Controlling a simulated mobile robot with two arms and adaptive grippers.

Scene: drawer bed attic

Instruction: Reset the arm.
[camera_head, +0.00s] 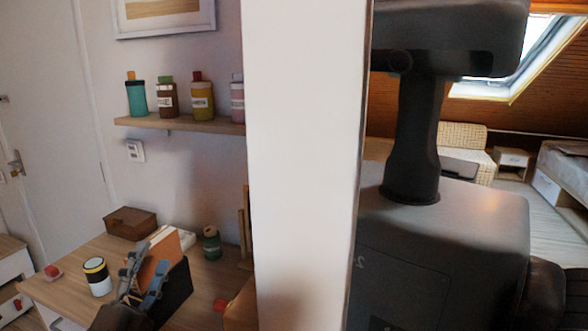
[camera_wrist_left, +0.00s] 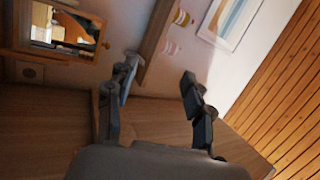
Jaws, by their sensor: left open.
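My left gripper (camera_head: 147,265) is in the lower left of the head view, above the wooden desk (camera_head: 55,287). Its two grey fingers stand apart with nothing visible between them. The left wrist view also shows the fingers of my left gripper (camera_wrist_left: 160,72) spread wide and empty, with the wall shelf and a picture beyond them. In the head view the gripper overlaps a dark book holder (camera_head: 178,292) with upright books; I cannot tell how far apart they are. My right gripper is not in view.
A black and white canister (camera_head: 97,277), a brown box (camera_head: 131,223) and a green bottle (camera_head: 212,244) stand on the desk. A shelf (camera_head: 180,123) holds several bottles above. A white upright panel (camera_head: 303,170) blocks the middle of the head view. A mirror (camera_wrist_left: 62,30) shows in the wrist view.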

